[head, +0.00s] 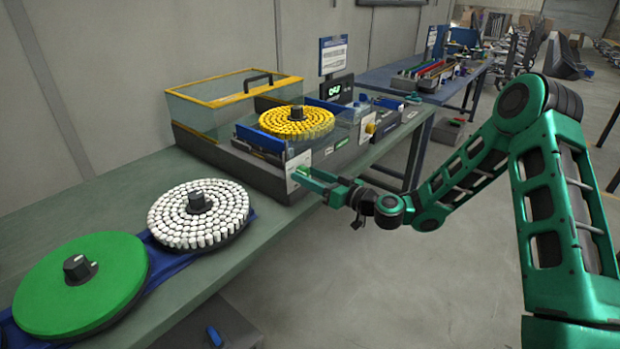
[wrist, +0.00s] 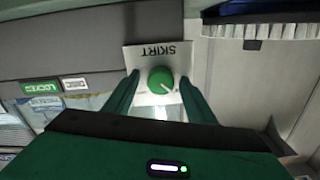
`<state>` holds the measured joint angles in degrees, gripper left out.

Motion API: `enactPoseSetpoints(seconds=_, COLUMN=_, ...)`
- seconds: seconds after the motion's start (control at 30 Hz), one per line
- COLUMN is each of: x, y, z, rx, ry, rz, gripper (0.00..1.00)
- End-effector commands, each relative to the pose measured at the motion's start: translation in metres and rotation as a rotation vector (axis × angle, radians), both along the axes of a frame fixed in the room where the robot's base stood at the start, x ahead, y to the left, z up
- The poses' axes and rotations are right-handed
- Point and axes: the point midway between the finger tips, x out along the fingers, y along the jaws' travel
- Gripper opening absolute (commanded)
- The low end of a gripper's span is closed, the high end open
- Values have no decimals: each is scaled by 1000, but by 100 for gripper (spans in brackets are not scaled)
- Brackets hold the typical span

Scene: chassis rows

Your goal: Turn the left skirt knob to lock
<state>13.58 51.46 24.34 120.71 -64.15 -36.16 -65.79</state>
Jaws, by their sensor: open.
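The skirt knob (wrist: 160,80) is a round green dial with a white pointer mark toward the lower right in the wrist view. It sits on a white plate (wrist: 141,60) lettered SKIRT, which appears upside down. In the head view the plate (head: 293,172) is on the front of the machine, partly hidden by my gripper (head: 307,178). In the wrist view my gripper (wrist: 159,82) is open, with one finger on each side of the knob and a visible gap on both sides. A green LOCKED sign (wrist: 41,87) and a paler sign (wrist: 75,84) show left of the plate.
The machine holds a disc of yellow caps (head: 297,122) beside a clear yellow-edged box (head: 235,95). A disc of white caps (head: 198,214) and a green disc (head: 80,283) lie on the bench (head: 255,236). The floor (head: 420,290) under my arm is open.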

Motion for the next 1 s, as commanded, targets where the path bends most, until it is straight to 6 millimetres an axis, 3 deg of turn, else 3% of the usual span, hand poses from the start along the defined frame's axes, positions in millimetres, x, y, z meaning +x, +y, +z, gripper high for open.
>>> enactPoseSetpoints(seconds=0.27, x=0, y=1, z=0, rx=0, ry=0, rz=0, gripper=48)
enactPoseSetpoints(seconds=0.43, x=1, y=0, z=0, rx=0, ry=0, rz=0, gripper=9)
enactPoseSetpoints(seconds=1.0, x=2, y=-1, z=-1, rx=94, ry=121, rz=-3, gripper=10)
